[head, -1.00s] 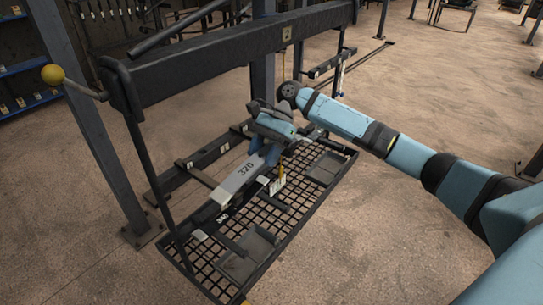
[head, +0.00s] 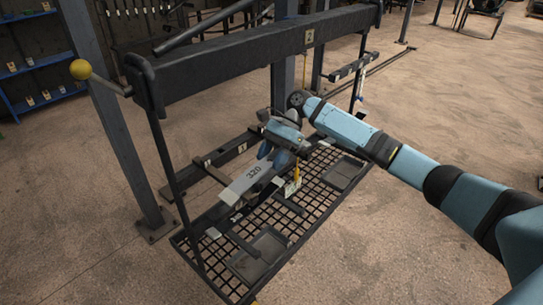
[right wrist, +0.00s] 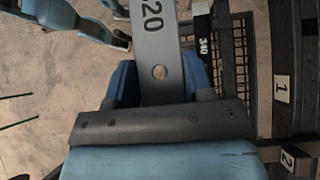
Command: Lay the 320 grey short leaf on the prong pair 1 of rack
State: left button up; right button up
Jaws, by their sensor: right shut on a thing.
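The grey short leaf marked 320 (head: 243,187) is held in my right gripper (head: 280,156), above the mesh tray. In the right wrist view the leaf (right wrist: 155,35) runs away from between the blue fingers (right wrist: 160,85), with a round hole near them. The fingers are closed on its end. The rack (head: 220,62) is a black frame with a thick top beam and a mesh tray below. In the right wrist view a dark bar carries a tag 1 (right wrist: 282,89). I cannot tell the prongs apart clearly.
A steel post (head: 118,130) and a yellow-knobbed handle (head: 81,69) stand at the left. Open floor lies to the right.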

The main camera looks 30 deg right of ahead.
jog(key=shift+r, duration=0.1)
jog(key=o, duration=1.1)
jog(key=shift+o, duration=0.2)
jog(key=shift+s, duration=0.1)
pick_arm(q)
jog(key=f+b, duration=0.2)
jog(key=b, duration=0.1)
jog(key=shift+d+m, duration=0.1)
jog(key=shift+m, duration=0.2)
pick_arm(e)
jog(key=v, duration=1.3)
jog(key=shift+d+r, duration=0.25)
jog(key=shift+r, duration=0.05)
pick_arm(q)
jog(key=shift+w+r, duration=0.15)
